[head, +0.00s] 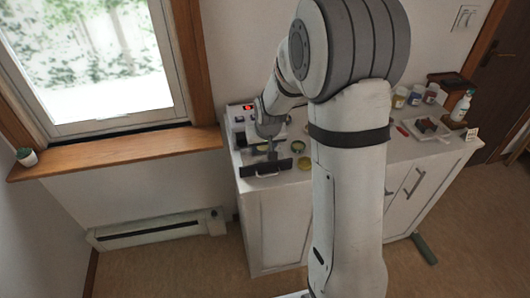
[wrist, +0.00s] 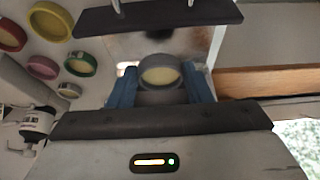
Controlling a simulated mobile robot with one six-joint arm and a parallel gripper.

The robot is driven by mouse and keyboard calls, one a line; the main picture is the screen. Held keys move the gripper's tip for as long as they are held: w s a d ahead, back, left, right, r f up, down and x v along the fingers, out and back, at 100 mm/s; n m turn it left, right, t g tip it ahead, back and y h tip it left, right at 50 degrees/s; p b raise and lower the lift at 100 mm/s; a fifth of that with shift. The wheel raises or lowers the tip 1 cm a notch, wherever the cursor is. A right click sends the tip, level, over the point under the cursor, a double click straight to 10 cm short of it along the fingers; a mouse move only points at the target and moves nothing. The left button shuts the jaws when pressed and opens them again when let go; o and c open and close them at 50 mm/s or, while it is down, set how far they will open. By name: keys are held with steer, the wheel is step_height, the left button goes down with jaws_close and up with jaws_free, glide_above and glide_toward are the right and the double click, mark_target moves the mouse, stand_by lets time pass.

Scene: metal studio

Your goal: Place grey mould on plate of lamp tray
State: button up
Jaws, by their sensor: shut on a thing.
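The grey mould (wrist: 160,62) is a small round cup with a pale yellowish filling. My gripper (wrist: 162,78) is shut on it, with a blue finger on each side. In the wrist view the mould is over the shiny metal plate (wrist: 192,44) of the lamp tray, inside the dark front bar (wrist: 160,17). I cannot tell whether the mould touches the plate. In the head view my gripper (head: 271,152) is at the tray, just behind its dark front panel (head: 266,168); the mould is too small to make out there.
A device with a red light (head: 248,107) is at the cabinet's back left. Jars (head: 414,97), a bottle (head: 461,107) and a white dish (head: 426,128) stand at right.

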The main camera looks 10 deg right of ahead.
mark_target(265, 151)
steer(key=shift+f, duration=1.65)
steer(key=shift+f, duration=0.2)
steer(key=o, duration=1)
steer(key=shift+o, duration=0.2)
steer(key=shift+r, duration=0.2)
